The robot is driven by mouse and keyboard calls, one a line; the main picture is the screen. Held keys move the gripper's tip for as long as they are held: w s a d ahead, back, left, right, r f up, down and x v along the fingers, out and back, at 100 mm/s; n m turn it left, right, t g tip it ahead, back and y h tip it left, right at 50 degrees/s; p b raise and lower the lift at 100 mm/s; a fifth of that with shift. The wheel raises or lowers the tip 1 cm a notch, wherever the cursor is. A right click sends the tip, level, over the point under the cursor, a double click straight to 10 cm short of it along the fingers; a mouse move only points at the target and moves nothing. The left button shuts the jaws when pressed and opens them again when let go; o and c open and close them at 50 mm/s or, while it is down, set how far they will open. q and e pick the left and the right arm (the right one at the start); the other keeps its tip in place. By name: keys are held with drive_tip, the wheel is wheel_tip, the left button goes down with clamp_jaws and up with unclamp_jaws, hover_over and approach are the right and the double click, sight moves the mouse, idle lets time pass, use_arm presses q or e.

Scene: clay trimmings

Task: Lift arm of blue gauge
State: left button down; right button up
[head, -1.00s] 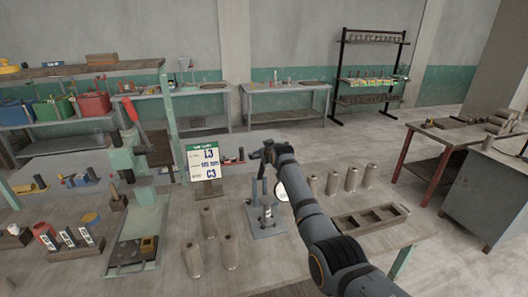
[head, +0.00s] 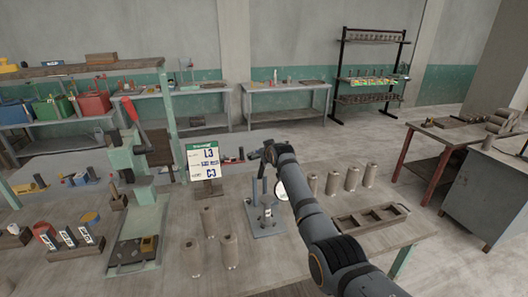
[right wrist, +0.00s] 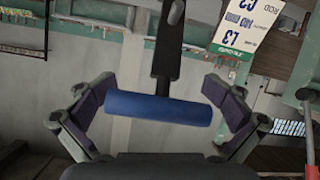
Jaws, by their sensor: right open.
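The blue gauge stands on a blue-grey base plate (head: 266,232) on the bench, with upright posts (head: 254,190) and a white dial (head: 282,190) partly hidden behind my right arm. In the right wrist view, the gauge's dark arm (right wrist: 165,62) ends in a blue cylindrical handle (right wrist: 158,108). My right gripper (head: 266,153) is at the top of the gauge. Its open fingers (right wrist: 160,106) are on either side of the blue handle, with small gaps at both ends. My left gripper is not in view.
Several clay cylinders (head: 230,252) stand left and right of the gauge. A wooden compartment tray (head: 372,218) lies to the right. A sign (head: 204,163) stands behind left, and a green press (head: 128,170) with a red lever is farther left.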

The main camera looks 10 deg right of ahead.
drive_tip(key=v, duration=1.2)
drive_tip(key=shift+f, duration=0.1)
